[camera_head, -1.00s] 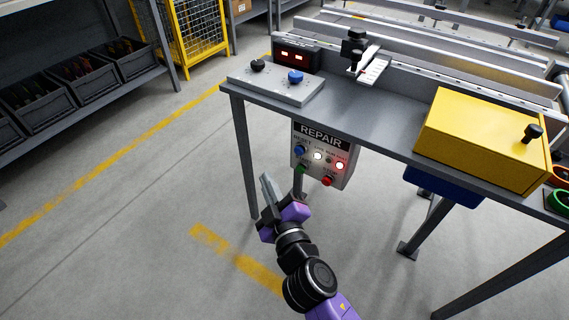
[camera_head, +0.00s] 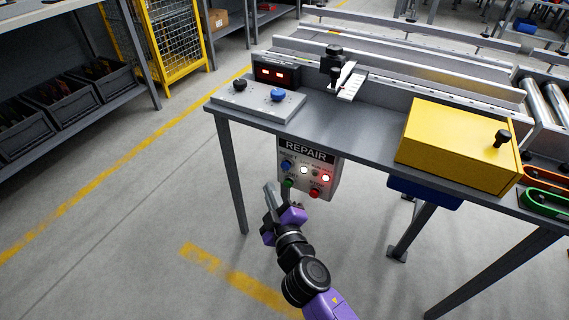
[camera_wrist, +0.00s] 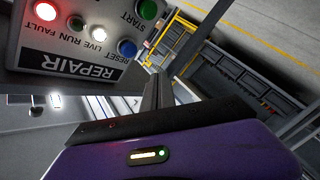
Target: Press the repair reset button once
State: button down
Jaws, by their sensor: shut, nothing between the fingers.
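The grey REPAIR panel (camera_head: 331,170) hangs under the front edge of the workbench. Its blue reset button (camera_head: 286,164) is at the upper left, above a green start button (camera_head: 288,182). In the wrist view the panel (camera_wrist: 25,68) appears upside down, with the blue reset button (camera_wrist: 127,48) near its lower right corner and the green start button (camera_wrist: 148,10) above. My gripper (camera_head: 268,187) is shut and empty, low and left of the panel in the head view. In the wrist view its fingers (camera_wrist: 158,82) point up just right of the reset button, apparently apart from it.
The panel's white live lamp (camera_wrist: 98,32) and red fault lamp (camera_wrist: 45,10) are lit. A red button (camera_head: 314,193) sits at the panel's bottom. The workbench (camera_head: 355,130) carries a yellow box (camera_head: 455,140). A bench leg (camera_head: 231,175) stands left of my gripper. Floor in front is open.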

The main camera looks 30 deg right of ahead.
aim_at(282, 166)
jog(key=shift+w+d+p, duration=0.45)
jog(key=shift+w+d, duration=0.35)
jog(key=shift+d, duration=0.25)
jog(key=shift+w+d+p, duration=0.45)
jog(key=shift+w+d, duration=0.3)
jog(key=shift+d, duration=0.3)
jog(key=shift+d, duration=0.1)
dwell(0.5)
jog(key=shift+w+d, duration=0.2)
jog(key=shift+d, duration=0.05)
jog(key=shift+w+d+p, duration=0.5)
jog(key=shift+d, duration=0.15)
dwell(1.1)
jog(key=shift+s+a+b, duration=0.7)
jog(key=shift+s+a, duration=0.05)
jog(key=shift+a, duration=0.25)
